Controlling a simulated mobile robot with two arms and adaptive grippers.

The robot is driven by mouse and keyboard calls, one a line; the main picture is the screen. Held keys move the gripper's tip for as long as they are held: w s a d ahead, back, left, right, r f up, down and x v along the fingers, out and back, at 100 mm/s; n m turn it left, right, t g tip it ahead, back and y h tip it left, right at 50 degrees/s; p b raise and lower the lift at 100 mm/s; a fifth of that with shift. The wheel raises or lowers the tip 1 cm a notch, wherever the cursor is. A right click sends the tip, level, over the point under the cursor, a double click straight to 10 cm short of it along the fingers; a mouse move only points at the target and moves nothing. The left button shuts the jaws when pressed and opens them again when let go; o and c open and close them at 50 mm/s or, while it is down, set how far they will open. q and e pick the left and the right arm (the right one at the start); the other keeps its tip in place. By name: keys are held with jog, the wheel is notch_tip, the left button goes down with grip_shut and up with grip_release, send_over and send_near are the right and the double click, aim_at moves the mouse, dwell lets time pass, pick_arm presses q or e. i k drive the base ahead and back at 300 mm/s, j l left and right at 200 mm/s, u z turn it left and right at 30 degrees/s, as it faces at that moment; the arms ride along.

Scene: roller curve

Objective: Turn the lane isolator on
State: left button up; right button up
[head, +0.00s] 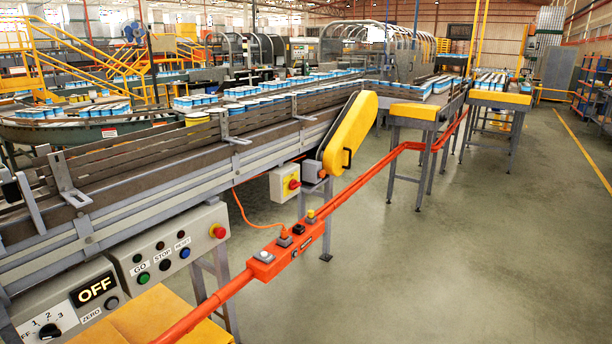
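A pale box with a red rotary knob on a yellow plate (293,184), which looks like the lane isolator, is fixed below the conveyor (215,150) near the middle of the head view. The knob's position is too small to read. Closer, at lower left, a grey box (70,305) has a black dial marked OFF, 1, 2, 3 and a display reading OFF. Beside it is a grey panel (165,250) with GO, STOP and RESET buttons and a red mushroom button (217,231) on yellow. Neither of my grippers shows.
An orange rail (330,211) runs diagonally in front of the conveyor. It carries an orange switch box (290,247) beside the isolator. A yellow guard (349,132) covers the conveyor end. A yellow platform (140,318) lies at lower left. The floor (440,260) at right is clear.

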aim_at(293, 185)
jog(key=i+l+z, duration=0.45)
jog(key=i, duration=0.4)
jog(key=i+z, duration=0.4)
jog(key=i, duration=0.4)
jog(key=i+u, duration=0.25)
jog(key=i, duration=0.25)
jog(key=i+l+u, duration=0.25)
jog(key=i, duration=0.25)
jog(key=i+l+u, duration=0.3)
jog(key=i, duration=0.15)
jog(key=i+l+u, duration=0.25)
jog(key=i, duration=0.2)
